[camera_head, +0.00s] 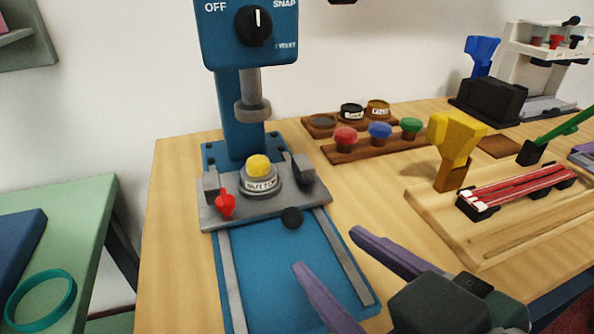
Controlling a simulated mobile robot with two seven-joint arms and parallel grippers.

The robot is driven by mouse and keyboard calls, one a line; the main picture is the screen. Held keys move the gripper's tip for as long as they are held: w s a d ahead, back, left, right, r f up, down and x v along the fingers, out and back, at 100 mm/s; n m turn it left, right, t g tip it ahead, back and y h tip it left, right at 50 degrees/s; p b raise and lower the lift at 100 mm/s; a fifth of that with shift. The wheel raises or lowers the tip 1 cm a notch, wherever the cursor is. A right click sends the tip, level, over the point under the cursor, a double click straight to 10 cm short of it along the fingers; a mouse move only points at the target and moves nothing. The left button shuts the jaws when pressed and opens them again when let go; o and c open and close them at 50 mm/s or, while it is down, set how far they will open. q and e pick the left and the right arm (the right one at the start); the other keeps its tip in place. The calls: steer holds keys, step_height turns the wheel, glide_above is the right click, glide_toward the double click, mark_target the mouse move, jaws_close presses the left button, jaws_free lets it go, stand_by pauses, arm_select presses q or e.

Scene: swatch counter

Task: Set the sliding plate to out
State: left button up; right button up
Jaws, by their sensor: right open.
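The blue press machine (243,110) stands at the left of the wooden counter. Its grey sliding plate (315,200) sits at the back of two metal rails (228,285), under the press head (253,110). On the plate are a round die with a yellow top (258,167) marked "BUTTON", a red knob (225,204) and a black knob (292,217) at the front edge. The blue base between the rails is bare. My right gripper (328,265) is open and empty over the front of the base, in front of the black knob and apart from it. My left gripper is not in view.
A rack (345,152) with red, blue and green caps stands behind right. A wooden board (478,258) with a yellow tool (452,140) and a red striped strip (520,188) lies at right. A green table (80,215) with a teal ring (40,299) is at left.

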mark_target(297, 222)
steer(key=b+x, duration=0.2)
steer(key=x, duration=0.7)
steer(key=shift+w, duration=0.15)
steer(key=c, duration=0.9)
jaws_close()
